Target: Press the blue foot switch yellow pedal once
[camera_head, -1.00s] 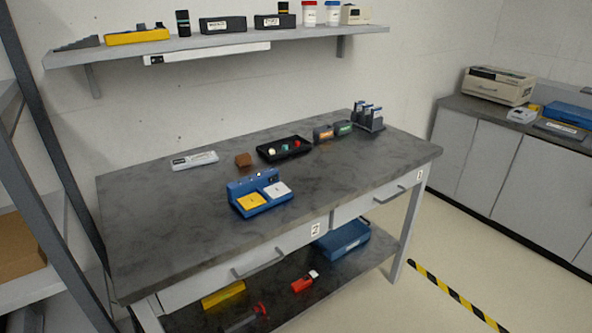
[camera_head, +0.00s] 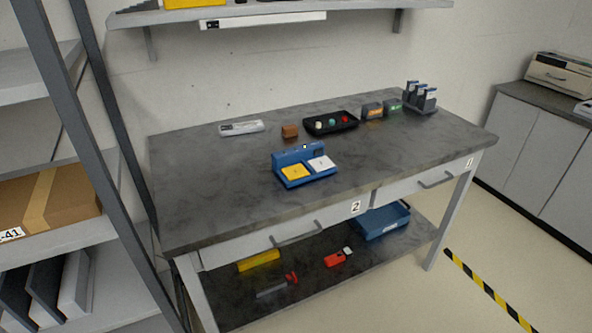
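The blue foot switch (camera_head: 310,180) stands on the dark grey worktop, near the middle of the table's front part. Its yellow pedal (camera_head: 295,173) is on the left, and a white pedal (camera_head: 321,163) is beside it on the right. A raised blue back part (camera_head: 290,157) stands behind the pedals. Neither of my grippers shows in the head view, and nothing touches the pedals.
The worktop (camera_head: 220,190) is clear around the switch. Behind it are a brown block (camera_head: 290,131), a black tray (camera_head: 345,128) with small coloured items and a grey device (camera_head: 241,128). A shelving rack (camera_head: 60,120) stands at the left.

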